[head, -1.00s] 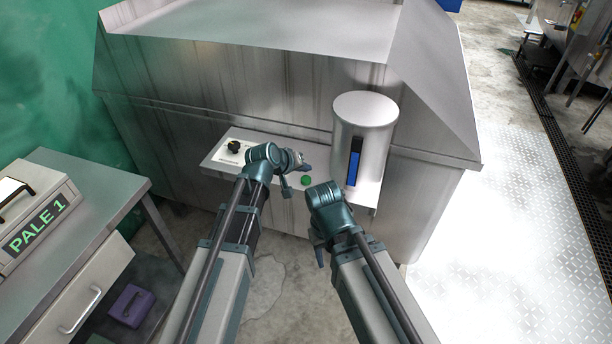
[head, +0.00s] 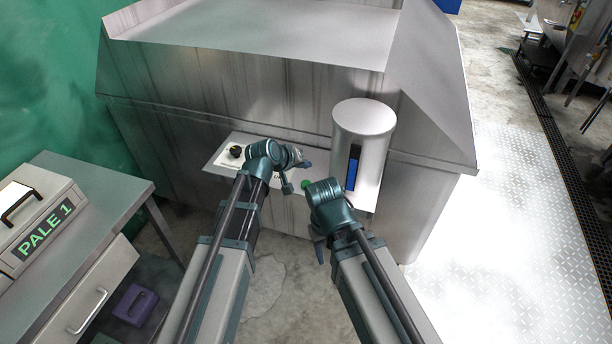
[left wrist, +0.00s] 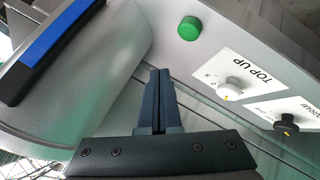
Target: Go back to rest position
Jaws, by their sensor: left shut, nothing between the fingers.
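My left gripper (head: 298,162) is in front of the control shelf of the steel machine in the head view. In the left wrist view its two dark fingers (left wrist: 160,100) are together with nothing between them. They point over the shelf, beside the green button (left wrist: 189,28) and the white TOP UP knob (left wrist: 230,88), with no clear contact. My right arm's wrist (head: 325,192) is below the grey cylinder (head: 364,118) and partly covers the green button (head: 306,186).
The steel machine (head: 240,90) fills the space ahead. A black knob (head: 236,151) is on its shelf. On the left, a grey table (head: 105,195) carries a PALE 1 box (head: 40,215); a purple container (head: 134,304) is below. Floor plates (head: 520,230) on the right are clear.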

